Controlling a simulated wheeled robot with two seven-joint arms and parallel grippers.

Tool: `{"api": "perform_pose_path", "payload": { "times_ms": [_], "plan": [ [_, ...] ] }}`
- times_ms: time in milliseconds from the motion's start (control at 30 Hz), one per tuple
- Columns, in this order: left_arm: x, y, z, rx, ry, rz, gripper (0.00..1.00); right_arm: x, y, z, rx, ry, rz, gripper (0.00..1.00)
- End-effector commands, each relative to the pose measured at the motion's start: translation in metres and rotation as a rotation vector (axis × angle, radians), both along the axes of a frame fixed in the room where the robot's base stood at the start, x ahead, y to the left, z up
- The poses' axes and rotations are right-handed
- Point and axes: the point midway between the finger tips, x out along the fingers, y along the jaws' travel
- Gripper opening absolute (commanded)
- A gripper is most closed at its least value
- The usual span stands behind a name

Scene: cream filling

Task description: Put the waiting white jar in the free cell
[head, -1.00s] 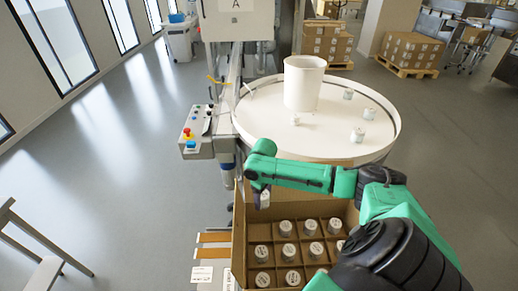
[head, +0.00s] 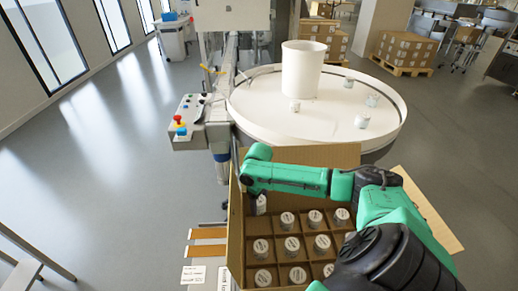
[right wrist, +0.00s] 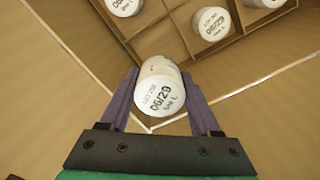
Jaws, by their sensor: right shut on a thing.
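My right gripper (right wrist: 158,105) is shut on a white jar (right wrist: 158,88), its purple fingers on either side of the printed lid. In the head view the held white jar (head: 261,205) hangs upright below my green wrist, at the back left of the open carton (head: 236,245). The carton has cardboard dividers, and white-lidded jars (head: 291,246) stand in most visible cells. The back left cell, under the held jar, appears empty, though my arm partly hides it. The front right cells are hidden by my arm. My left gripper is out of view.
Behind the carton is a round white table (head: 250,105) with a tall white cylinder (head: 303,70) and several jars (head: 361,122). A control box with a red button (head: 181,131) stands left of it. Raised carton flaps (head: 310,155) border the cells.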

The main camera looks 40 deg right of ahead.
Motion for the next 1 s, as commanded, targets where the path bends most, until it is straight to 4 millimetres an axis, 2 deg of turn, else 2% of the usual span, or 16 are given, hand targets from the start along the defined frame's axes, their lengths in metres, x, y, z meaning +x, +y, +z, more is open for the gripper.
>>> {"api": "perform_pose_path", "payload": {
  "times_ms": [100,700,1000],
  "plan": [
    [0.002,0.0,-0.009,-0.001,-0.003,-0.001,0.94,0.0,0.001,-0.018,0.002,0.0,0.0,0.04],
    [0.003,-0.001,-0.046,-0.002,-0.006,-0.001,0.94,0.0,0.0,-0.094,0.002,0.0,-0.001,0.04],
    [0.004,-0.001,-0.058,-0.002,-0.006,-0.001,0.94,0.0,0.0,-0.116,0.002,0.0,0.0,0.04]
  ]
}}
